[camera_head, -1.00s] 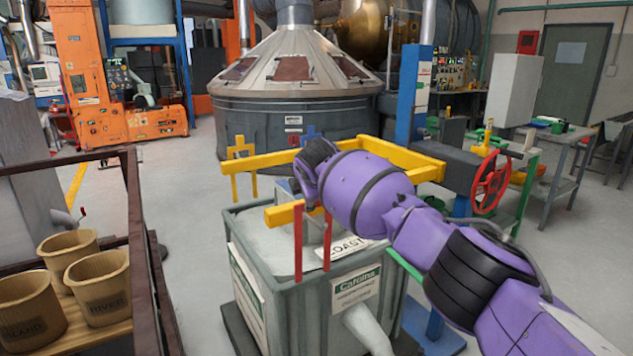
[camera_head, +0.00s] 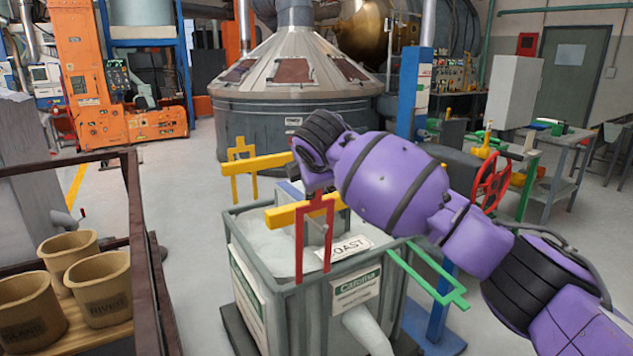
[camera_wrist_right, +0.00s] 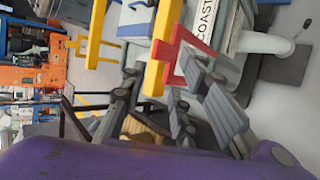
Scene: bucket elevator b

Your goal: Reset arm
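My right arm (camera_head: 395,185) is purple with black bands and comes in from the right in the head view. Its wrist end is above the grey bin (camera_head: 305,300), and most of the gripper is hidden behind it. In the right wrist view the fingers of my right gripper (camera_wrist_right: 200,112) look apart, with nothing seen between them. A red frame (camera_head: 299,245) stands at the bin's top just below the wrist; it also shows beyond the fingers in the wrist view (camera_wrist_right: 183,45). My left gripper is not in view.
A yellow bar (camera_head: 290,213) and a green fork (camera_head: 430,272) lie close to the arm. A red handwheel (camera_head: 490,180) is behind it. Brown pots (camera_head: 108,290) stand on a shelf at left. Open floor lies between shelf and bin.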

